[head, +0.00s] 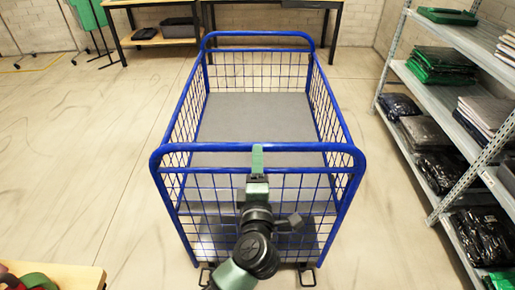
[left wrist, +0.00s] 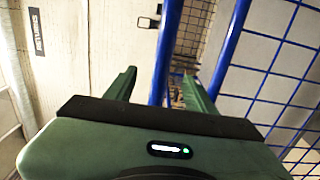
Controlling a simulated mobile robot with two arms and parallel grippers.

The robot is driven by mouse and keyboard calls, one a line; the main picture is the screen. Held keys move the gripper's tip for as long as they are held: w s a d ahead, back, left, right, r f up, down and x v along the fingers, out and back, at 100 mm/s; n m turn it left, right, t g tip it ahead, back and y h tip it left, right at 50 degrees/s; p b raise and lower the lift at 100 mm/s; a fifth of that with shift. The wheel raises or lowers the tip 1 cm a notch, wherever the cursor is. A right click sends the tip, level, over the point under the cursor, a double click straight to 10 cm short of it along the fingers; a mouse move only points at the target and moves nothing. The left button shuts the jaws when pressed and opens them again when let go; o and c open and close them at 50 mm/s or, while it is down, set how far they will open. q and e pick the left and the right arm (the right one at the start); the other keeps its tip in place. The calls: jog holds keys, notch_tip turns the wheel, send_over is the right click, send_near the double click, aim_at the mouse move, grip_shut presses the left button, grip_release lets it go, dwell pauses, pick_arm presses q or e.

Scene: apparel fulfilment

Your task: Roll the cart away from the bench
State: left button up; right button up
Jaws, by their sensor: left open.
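The cart (head: 160,152) is a blue tubular frame with wire mesh sides and grey decks, standing in the middle of the head view. Its upper deck looks empty. My left gripper (head: 257,162) is at the middle of the cart's near top rail, one green finger overlapping the rail in the picture. In the left wrist view the fingers are apart, and a blue bar of the cart (left wrist: 164,55) shows in the gap between them. Whether the bar lies fully between the fingers or beyond them I cannot tell. My right gripper is not in view.
Metal shelving (head: 449,209) with folded and bagged garments stands close on the right. A dark-framed bench (head: 124,45) is at the back, just behind the cart. A wooden table corner (head: 75,274) is at the lower left. The floor to the left is clear.

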pick_arm(q)
jog(key=shift+w+p, duration=0.65)
jog(key=shift+w, duration=2.05)
grip_shut()
jog(key=shift+r, duration=0.1)
